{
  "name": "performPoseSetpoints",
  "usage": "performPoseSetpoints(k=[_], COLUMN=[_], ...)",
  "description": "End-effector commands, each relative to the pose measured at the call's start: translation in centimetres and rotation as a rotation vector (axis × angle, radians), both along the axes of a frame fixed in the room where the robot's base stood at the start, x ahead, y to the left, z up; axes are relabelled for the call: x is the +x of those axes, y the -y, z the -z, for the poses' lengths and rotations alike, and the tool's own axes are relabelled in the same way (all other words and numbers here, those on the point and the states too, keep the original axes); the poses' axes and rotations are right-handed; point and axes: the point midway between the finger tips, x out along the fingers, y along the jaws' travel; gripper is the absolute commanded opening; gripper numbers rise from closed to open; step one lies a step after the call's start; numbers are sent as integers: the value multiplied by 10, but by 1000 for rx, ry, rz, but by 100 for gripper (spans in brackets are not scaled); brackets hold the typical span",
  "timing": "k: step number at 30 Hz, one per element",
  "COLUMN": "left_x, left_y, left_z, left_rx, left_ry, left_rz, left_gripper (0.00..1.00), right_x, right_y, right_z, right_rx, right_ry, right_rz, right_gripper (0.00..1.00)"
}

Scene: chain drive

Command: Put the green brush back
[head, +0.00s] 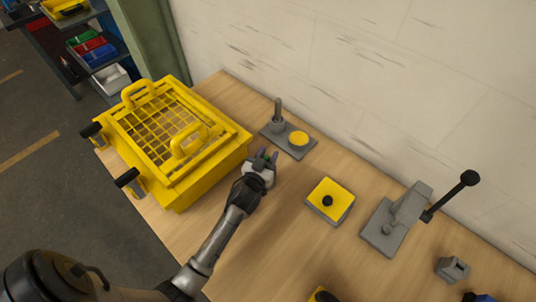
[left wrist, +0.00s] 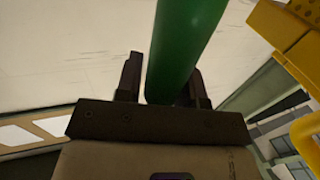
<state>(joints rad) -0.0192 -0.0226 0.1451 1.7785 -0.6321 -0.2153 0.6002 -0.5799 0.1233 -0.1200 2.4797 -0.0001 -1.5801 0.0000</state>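The green brush (left wrist: 184,45) stands out between the two fingers of my left gripper (left wrist: 165,85) in the left wrist view, a thick green cylinder with the fingers close on either side. The rest of the brush is hidden by the gripper or out of frame. My right gripper is not in view.
The yellow mesh guard (head: 178,187) with handles fills the table's left. Behind my gripper stands a grey plate (head: 275,139) with an upright post and a yellow disc. A yellow block (head: 341,193) and a grey lever press (head: 400,218) stand right. Bare wood (head: 262,238) lies in front.

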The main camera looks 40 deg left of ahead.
Motion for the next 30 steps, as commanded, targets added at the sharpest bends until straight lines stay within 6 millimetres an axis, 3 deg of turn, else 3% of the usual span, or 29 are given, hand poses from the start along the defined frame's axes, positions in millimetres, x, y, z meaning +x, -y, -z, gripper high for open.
performPoseSetpoints(k=[5,15,30], left_x=[0,-1,-84], left_y=[0,1,23], left_z=[0,-5,-2], left_rx=[0,0,-2], left_ry=[0,-1,-2], left_rz=[0,0,-1], left_gripper=[53,53,53], right_x=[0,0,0], right_y=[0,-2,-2], right_z=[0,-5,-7], right_rx=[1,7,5], right_ry=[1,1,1], right_rz=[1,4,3], right_gripper=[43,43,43])
